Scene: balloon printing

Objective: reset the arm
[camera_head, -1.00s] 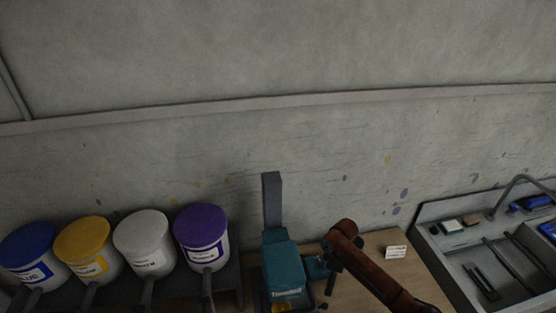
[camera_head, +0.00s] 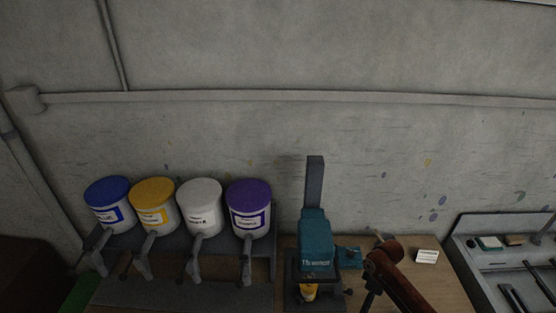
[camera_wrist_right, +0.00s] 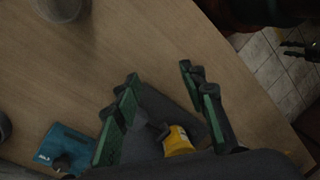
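My right arm's brown-red link (camera_head: 398,280) comes in from the lower right in the head view, just right of the teal machine (camera_head: 316,240). In the right wrist view my right gripper (camera_wrist_right: 159,73) has its two green-lined fingers spread apart, with nothing held between the tips. A yellow item (camera_wrist_right: 178,140) and a dark base plate (camera_wrist_right: 160,105) show beyond the fingers. My left arm is not in the head view. A small dark gripper-like shape (camera_wrist_right: 298,50), possibly my left gripper, shows at the right wrist view's edge; its state is unclear.
Blue (camera_head: 108,190), yellow (camera_head: 153,191), white (camera_head: 199,194) and purple (camera_head: 248,195) lidded buckets stand on a dark rack at left. A round container (camera_wrist_right: 62,8) stands on the wooden table.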

